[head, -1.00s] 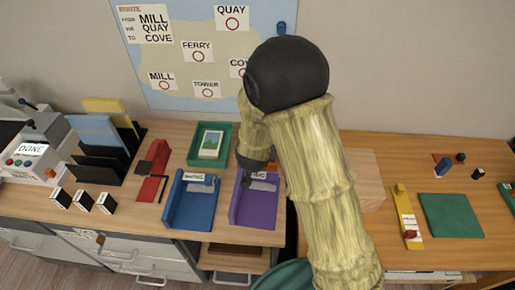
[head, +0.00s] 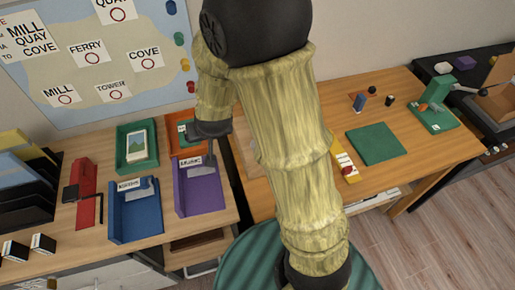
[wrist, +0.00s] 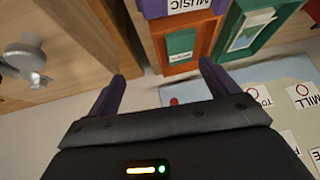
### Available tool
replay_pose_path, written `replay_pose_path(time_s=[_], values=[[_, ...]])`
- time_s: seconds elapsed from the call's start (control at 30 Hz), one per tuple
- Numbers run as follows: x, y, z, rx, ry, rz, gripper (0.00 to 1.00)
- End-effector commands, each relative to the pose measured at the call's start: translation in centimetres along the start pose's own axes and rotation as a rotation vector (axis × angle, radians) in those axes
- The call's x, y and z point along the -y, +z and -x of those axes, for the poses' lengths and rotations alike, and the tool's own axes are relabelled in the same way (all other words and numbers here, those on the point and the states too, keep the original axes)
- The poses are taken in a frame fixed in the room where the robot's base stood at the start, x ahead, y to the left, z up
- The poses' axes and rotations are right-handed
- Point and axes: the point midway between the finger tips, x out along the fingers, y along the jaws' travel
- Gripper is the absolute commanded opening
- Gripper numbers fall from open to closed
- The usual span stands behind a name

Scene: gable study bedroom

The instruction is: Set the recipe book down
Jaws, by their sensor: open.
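My gripper (head: 211,150) hangs above the back of the purple tray marked MUSIC (head: 200,203). In the wrist view my gripper (wrist: 161,78) is open, its two dark fingers wide apart with nothing between them. A green, book-like item with a white label (wrist: 180,50) lies in an orange tray (wrist: 183,67) beyond the fingers, apart from them. In the head view that orange tray (head: 174,143) is behind the purple one and partly hidden by my arm. The label is too small to read, so I cannot tell whether this is the recipe book.
A blue tray (head: 137,226) stands left of the purple one. A green tray (head: 122,160) holding a picture is behind it. A black rack (head: 28,205) stands at far left. A green mat (head: 376,144) lies on the right desk. A map board (head: 100,60) hangs behind.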

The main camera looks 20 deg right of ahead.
Motion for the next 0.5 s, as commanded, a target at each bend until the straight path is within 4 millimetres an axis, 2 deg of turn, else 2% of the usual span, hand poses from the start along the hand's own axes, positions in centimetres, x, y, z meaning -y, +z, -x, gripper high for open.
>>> replay_pose_path(time_s=[0.03,0.1,0.2,0.3,0.4,0.5], values=[[-1.8,0.6,1.9,0.036,-0.002,-0.007,0.87],[-3.9,2.2,4.2,0.103,0.002,-0.003,0.87],[-6.9,4.8,7.6,0.196,0.025,0.004,0.87],[-9.2,7.2,10.1,0.272,0.056,0.011,0.87],[-10.3,8.6,11.4,0.315,0.077,0.016,0.87],[-10.6,9.0,11.7,0.329,0.084,0.018,0.87]])
